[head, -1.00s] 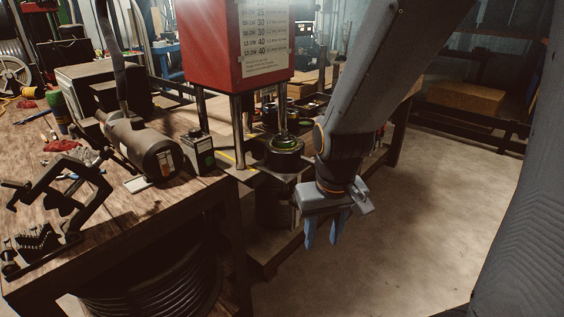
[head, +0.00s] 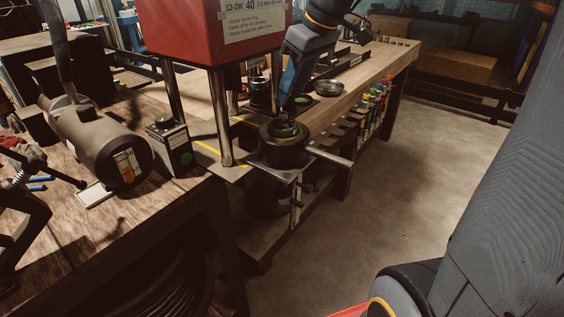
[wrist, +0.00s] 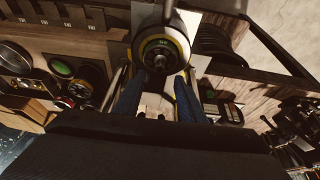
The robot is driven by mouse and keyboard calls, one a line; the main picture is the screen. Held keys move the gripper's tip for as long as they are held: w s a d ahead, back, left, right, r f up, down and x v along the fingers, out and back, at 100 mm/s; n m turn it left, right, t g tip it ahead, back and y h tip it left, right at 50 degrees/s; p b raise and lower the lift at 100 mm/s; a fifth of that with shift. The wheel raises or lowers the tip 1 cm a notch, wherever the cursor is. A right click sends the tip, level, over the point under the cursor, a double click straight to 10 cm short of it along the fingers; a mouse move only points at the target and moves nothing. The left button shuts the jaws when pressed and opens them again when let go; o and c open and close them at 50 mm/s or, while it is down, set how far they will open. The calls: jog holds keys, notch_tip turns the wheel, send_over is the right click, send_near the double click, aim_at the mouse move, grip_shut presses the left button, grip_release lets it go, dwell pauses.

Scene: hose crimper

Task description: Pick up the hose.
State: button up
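My gripper (head: 289,85) hangs over the black round die holder (head: 285,151) below the red press head. One blue-grey finger shows clearly in the head view, pointing down at the green-ringed top. In the wrist view my gripper's two fingers (wrist: 158,82) are apart, with nothing seen held between them. The green-ringed round top (wrist: 160,54) lies just beyond their tips; whether they touch it is unclear. A dark coil, which looks like hose (head: 172,285), is in shadow under the left bench. I cannot tell whether any hose stands in the die holder.
The red press head (head: 215,32) and its steel posts (head: 219,115) stand close left of my gripper. A silver handle (head: 330,156) sticks out right. The left bench holds a grey motor (head: 100,140) and a button box (head: 171,146). The floor at right (head: 400,190) is clear.

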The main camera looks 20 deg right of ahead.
aim_at(284, 113)
jog(key=shift+p+x, duration=0.75)
jog(key=shift+x, duration=1.9)
jog(key=shift+s+d+f, duration=0.1)
jog(key=shift+s+d, duration=0.05)
grip_shut()
